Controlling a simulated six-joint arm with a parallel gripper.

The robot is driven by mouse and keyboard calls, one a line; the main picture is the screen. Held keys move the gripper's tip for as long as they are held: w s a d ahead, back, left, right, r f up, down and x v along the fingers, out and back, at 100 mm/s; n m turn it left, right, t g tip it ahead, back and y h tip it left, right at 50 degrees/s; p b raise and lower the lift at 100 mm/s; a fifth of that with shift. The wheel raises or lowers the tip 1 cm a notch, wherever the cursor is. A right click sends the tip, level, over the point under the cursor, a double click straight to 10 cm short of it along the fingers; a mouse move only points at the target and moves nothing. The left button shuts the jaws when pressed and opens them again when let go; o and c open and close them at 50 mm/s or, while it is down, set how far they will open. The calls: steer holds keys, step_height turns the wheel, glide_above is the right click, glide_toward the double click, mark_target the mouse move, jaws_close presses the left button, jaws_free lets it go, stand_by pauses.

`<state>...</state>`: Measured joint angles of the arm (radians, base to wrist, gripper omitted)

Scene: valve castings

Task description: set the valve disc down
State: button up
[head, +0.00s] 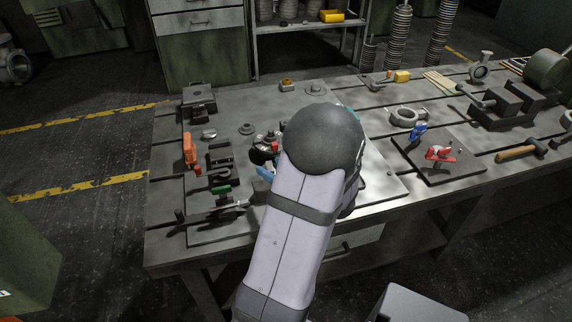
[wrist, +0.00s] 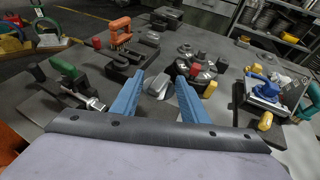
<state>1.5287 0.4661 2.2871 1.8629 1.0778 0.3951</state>
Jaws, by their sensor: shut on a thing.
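The valve disc appears to be the smooth grey metal piece (wrist: 158,84) between the blue fingers of my gripper (wrist: 159,82) in the wrist view. My gripper is shut on it, with a finger on each side. Its underside is hidden, and I cannot tell whether it touches the table. In the head view my own arm covers most of the gripper; only a bit of blue finger shows, and the disc cannot be made out there.
A workbench (head: 165,225) carries many items. A black slotted fixture (wrist: 122,62) and green-handled tool (wrist: 66,70) lie left of the fingers. A dark round part with a red knob (wrist: 196,68) stands close on the right. An orange-handled piece (head: 189,149) is farther left.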

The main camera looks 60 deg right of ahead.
steer(key=shift+w+r, duration=0.1)
steer(key=shift+r, duration=0.1)
stand_by(0.4)
steer(key=shift+f+b, duration=3.1)
steer(key=shift+f, duration=0.15)
steer(key=shift+f, duration=0.25)
steer(key=o, duration=1.3)
steer(key=shift+v, duration=3.7)
steer(key=shift+d, duration=0.1)
